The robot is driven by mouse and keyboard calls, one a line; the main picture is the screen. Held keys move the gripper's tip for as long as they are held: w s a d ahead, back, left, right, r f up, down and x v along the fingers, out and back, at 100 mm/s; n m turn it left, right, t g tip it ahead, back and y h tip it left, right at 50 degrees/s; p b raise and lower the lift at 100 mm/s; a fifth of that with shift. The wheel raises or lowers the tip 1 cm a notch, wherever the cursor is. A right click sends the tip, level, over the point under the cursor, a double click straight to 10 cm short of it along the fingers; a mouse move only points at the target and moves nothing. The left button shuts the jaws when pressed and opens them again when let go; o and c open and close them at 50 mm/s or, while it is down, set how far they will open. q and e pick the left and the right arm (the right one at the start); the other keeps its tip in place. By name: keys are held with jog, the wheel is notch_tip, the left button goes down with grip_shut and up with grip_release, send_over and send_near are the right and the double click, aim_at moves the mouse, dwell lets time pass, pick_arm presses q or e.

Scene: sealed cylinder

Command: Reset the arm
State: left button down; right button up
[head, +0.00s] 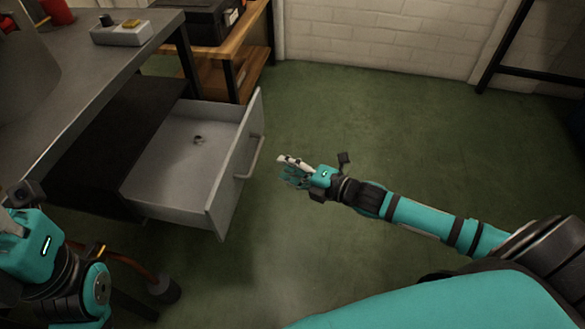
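My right gripper (290,170) is in the middle of the head view, at the end of a teal arm that comes in from the lower right. It hangs over the green floor, a little to the right of the drawer handle (250,158) and apart from it. Its fingers are small in the view and their opening is unclear. My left arm shows at the lower left edge. The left gripper's fingers are cut off by the picture edge.
An open grey drawer (160,183) juts out from under the dark table (95,75). A small object (198,139) lies in it. A wooden shelf (235,55) with a black case (205,18) stands behind. The floor (400,130) to the right is clear.

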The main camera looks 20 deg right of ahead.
jog(key=shift+s+d+r, duration=0.15)
jog(key=shift+s+d, duration=0.15)
jog(key=shift+s, duration=0.25)
